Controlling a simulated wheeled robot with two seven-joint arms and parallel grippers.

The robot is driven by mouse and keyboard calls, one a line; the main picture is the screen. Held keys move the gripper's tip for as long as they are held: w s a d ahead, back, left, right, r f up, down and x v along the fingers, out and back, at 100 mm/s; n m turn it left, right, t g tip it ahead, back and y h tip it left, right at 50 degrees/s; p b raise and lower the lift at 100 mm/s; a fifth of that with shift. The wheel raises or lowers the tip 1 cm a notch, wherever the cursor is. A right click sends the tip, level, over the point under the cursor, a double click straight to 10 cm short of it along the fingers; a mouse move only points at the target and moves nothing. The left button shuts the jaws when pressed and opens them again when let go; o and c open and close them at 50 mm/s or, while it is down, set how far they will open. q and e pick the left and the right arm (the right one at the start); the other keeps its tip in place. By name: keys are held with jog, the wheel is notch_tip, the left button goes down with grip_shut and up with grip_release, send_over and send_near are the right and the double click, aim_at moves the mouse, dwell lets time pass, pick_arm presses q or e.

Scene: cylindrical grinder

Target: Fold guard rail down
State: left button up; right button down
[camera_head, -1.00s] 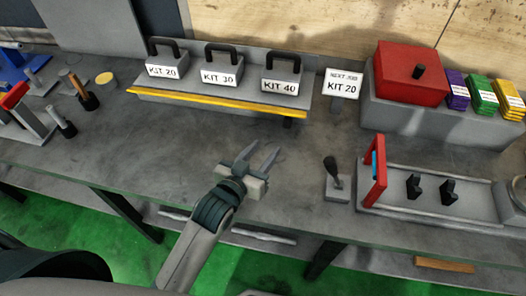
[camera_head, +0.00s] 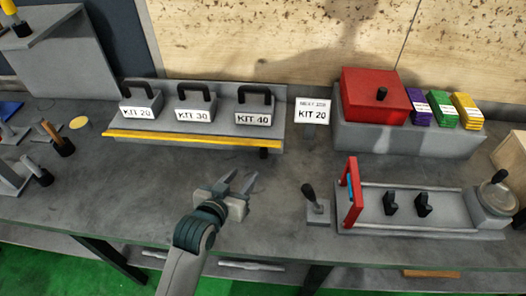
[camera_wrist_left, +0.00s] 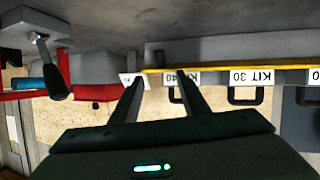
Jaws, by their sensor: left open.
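The yellow guard rail (camera_head: 190,140) runs along the front edge of a grey kit shelf (camera_head: 272,133). A small dark piece (camera_head: 264,153) sits under its right end. In the left wrist view the rail (camera_wrist_left: 250,69) shows upside down as a yellow strip beyond my fingers. My left gripper (camera_head: 238,182) is open and empty above the bench, in front of the rail's right part and apart from it. In the left wrist view its two fingers (camera_wrist_left: 158,79) are spread, with nothing between them. My right gripper is not in view.
Three handled kit blocks (camera_head: 194,104) stand on the shelf behind the rail. A black-knobbed lever (camera_head: 310,194) and a machine with a red upright frame (camera_head: 354,200) stand to the right. The bench between gripper and shelf is clear.

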aim_at(262, 153)
pick_arm(q)
jog(key=p+x, duration=0.3)
jog(key=x, duration=1.3)
jog(key=shift+w+d+f, duration=0.15)
jog(key=shift+w+f, duration=0.1)
jog(key=shift+w, duration=0.35)
jog(key=shift+c, duration=0.2)
grip_shut()
jog(key=shift+f, duration=0.1)
